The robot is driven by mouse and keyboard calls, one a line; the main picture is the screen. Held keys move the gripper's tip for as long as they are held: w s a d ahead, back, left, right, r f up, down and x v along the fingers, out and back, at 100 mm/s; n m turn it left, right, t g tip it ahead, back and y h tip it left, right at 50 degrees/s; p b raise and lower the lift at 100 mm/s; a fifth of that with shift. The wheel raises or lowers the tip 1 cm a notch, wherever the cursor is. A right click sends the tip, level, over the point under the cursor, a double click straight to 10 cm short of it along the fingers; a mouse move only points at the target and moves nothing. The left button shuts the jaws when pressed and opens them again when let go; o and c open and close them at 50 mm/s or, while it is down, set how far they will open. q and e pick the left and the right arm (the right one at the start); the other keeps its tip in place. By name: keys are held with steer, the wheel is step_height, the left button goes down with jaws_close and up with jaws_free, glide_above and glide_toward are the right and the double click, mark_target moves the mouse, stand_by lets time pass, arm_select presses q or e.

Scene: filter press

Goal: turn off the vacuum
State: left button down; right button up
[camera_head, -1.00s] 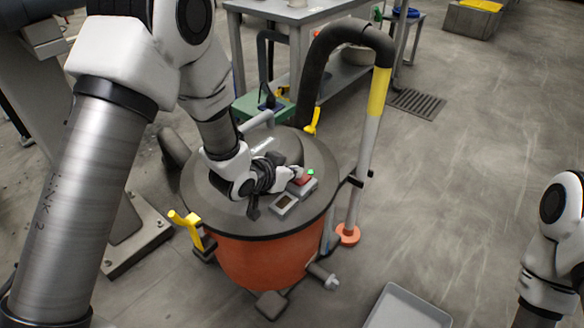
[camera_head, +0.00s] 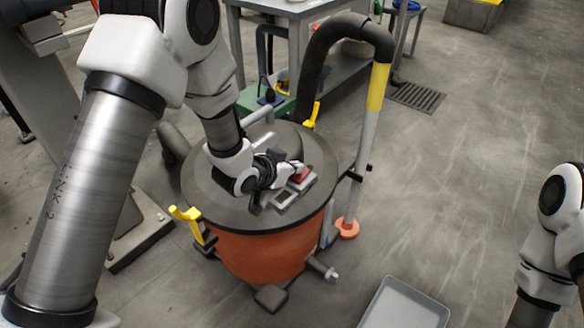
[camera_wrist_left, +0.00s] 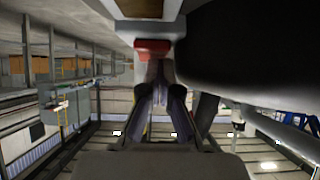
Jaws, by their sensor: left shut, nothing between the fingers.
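The vacuum is an orange drum (camera_head: 262,255) with a dark round lid (camera_head: 212,190), standing on the floor in the middle of the head view. A grey control box (camera_head: 283,201) with a red switch (camera_head: 300,176) sits on the lid's right front part. My left gripper (camera_head: 296,170) is shut and empty, with its tips right at the red switch; I cannot tell whether they press on it. In the left wrist view the red switch (camera_wrist_left: 152,47) shows just beyond the closed fingertips (camera_wrist_left: 158,66). No green light shows on the box. My right gripper is out of view.
A dark hose (camera_head: 318,62) and an upright pipe with a yellow band (camera_head: 377,88) stand close right of the drum. A yellow latch (camera_head: 187,217) sticks out at the left. A grey tray (camera_head: 405,305) lies in front. The floor on the right is open.

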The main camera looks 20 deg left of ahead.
arm_select(q)
steer(key=shift+w+d+r, duration=0.1)
steer(key=shift+w+r, duration=0.05)
steer(key=shift+w, duration=0.05)
steer(key=shift+r, duration=0.1)
step_height(320, 180, up, 4)
steer(key=p, duration=0.4)
steer(key=shift+w+p, duration=0.1)
steer(key=shift+p, duration=0.2)
steer(key=s+a+r+p, duration=0.1)
steer(key=s+a+r, duration=0.1)
steer(key=s, duration=0.7)
steer(key=shift+s+a+p, duration=0.15)
steer(key=shift+a+p, duration=0.2)
steer(key=shift+a, duration=0.35)
steer(key=shift+r, duration=0.1)
